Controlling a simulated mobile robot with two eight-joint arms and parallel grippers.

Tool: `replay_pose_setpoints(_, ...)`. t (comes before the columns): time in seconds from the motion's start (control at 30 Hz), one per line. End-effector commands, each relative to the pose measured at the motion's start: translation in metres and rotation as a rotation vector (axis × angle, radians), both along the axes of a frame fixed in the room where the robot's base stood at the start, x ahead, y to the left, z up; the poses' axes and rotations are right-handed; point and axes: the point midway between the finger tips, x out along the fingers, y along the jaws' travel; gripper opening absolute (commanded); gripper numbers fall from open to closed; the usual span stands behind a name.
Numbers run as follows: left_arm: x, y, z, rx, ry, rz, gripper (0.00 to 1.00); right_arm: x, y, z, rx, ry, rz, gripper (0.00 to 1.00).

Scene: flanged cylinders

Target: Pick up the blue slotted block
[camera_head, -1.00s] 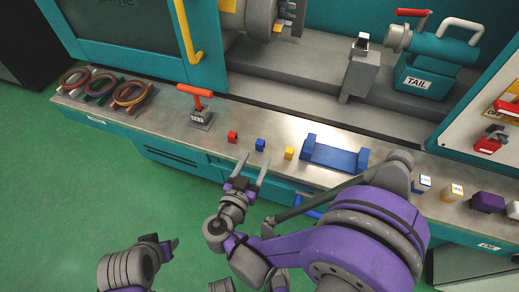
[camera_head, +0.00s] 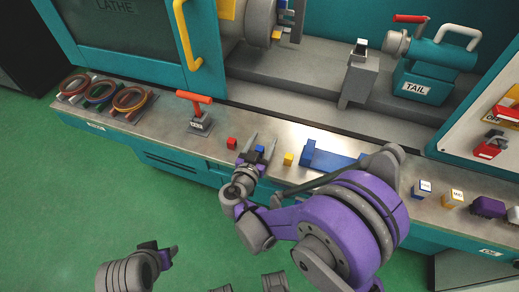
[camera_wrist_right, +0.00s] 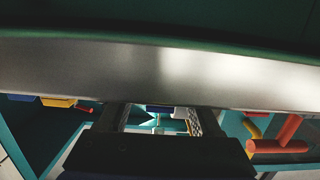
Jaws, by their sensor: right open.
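The small blue block (camera_head: 260,149) stands on the grey metal ledge between a red block (camera_head: 232,142) and a yellow block (camera_head: 288,159). My right gripper (camera_head: 262,139) is open, its two fingers on either side of the blue block in the head view. In the right wrist view a blue piece (camera_wrist_right: 160,109) shows between the fingers; its slot and any contact cannot be made out. My left gripper (camera_head: 168,257) hangs low at the left, above the green floor, away from the ledge; its jaws are unclear.
A larger blue cradle (camera_head: 330,161) lies right of the yellow block, partly behind my right arm. A red-handled lever (camera_head: 199,112) and coiled rings (camera_head: 130,99) stand left on the ledge (camera_head: 165,118). Labelled small blocks (camera_head: 452,197) stand at the right.

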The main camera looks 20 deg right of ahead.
Motion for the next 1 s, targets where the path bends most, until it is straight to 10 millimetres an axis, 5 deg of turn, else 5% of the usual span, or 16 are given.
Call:
replay_pose_setpoints(0.17, 0.0, 0.0, 0.0, 0.0, 0.0, 0.0, 0.5, -0.0002, 0.0002, 0.0001, 0.0, 0.0, 0.0, 0.63)
replay_pose_setpoints(0.5, 0.0, 0.0, 0.0, 0.0, 0.0, 0.0, 0.5, -0.0004, 0.0004, 0.0001, 0.0, 0.0, 0.0, 0.02)
replay_pose_setpoints(1.0, 0.0001, 0.0, 0.0023, 0.0, -0.001, 0.0, 0.5, -0.0007, 0.0004, 0.0068, 0.0, 0.0, 0.001, 0.0)
